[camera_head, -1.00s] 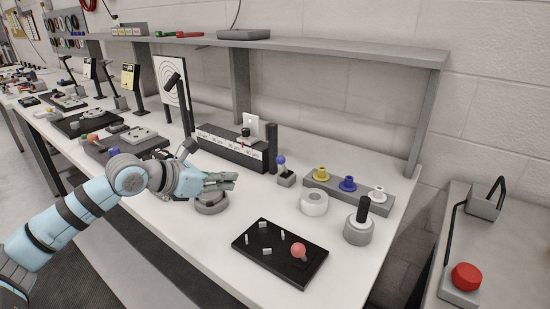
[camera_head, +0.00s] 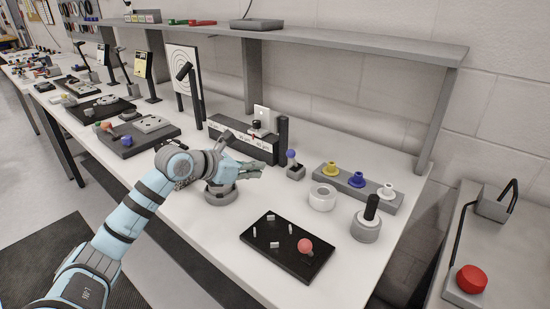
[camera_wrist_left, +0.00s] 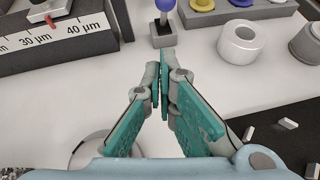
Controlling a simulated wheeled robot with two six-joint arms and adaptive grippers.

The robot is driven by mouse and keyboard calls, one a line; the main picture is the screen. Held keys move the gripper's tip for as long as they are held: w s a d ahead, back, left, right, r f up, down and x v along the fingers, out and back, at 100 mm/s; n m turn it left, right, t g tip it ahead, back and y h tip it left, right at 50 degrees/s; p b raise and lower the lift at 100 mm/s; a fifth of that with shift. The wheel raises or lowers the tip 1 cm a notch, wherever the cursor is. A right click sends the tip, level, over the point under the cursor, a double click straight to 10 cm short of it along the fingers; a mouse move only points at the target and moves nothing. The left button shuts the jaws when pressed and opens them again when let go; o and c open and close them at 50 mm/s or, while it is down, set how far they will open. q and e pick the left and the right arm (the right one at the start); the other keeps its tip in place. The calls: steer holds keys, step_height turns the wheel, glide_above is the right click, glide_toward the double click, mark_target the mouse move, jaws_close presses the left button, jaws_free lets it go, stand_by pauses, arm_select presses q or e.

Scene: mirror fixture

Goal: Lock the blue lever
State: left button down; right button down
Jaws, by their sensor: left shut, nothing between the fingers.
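The blue lever is a blue ball (camera_head: 291,154) on a short stem above a small grey base (camera_head: 295,173), near the middle of the bench. It also shows at the top of the left wrist view (camera_wrist_left: 163,33), with its ball cut by the frame edge. My left gripper (camera_head: 261,170) is shut and empty, just left of the lever and apart from it. In the left wrist view the closed fingertips (camera_wrist_left: 160,72) point toward the lever's base, with a small gap. My right gripper is out of view.
A dark scale block (camera_head: 240,140) with a black post stands behind my gripper. A round grey piece (camera_head: 221,195) lies under my left wrist. A white ring (camera_head: 322,197), a peg rail (camera_head: 340,188) and a black board (camera_head: 270,252) with a pink ball are to the right and front.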

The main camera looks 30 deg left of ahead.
mark_target(293, 159)
arm_select(q)
steer(key=x, duration=0.4)
steer(key=shift+d, duration=0.15)
steer(key=shift+w+d+r, duration=0.15)
steer(key=shift+w+r, duration=0.05)
steer(key=shift+w, duration=0.4)
steer(key=shift+w+d+r, duration=0.2)
steer(key=shift+w, duration=0.4)
steer(key=shift+w+d+r, duration=0.15)
steer(key=shift+w+d, duration=0.05)
steer(key=shift+w, duration=0.3)
steer(key=shift+a, duration=0.1)
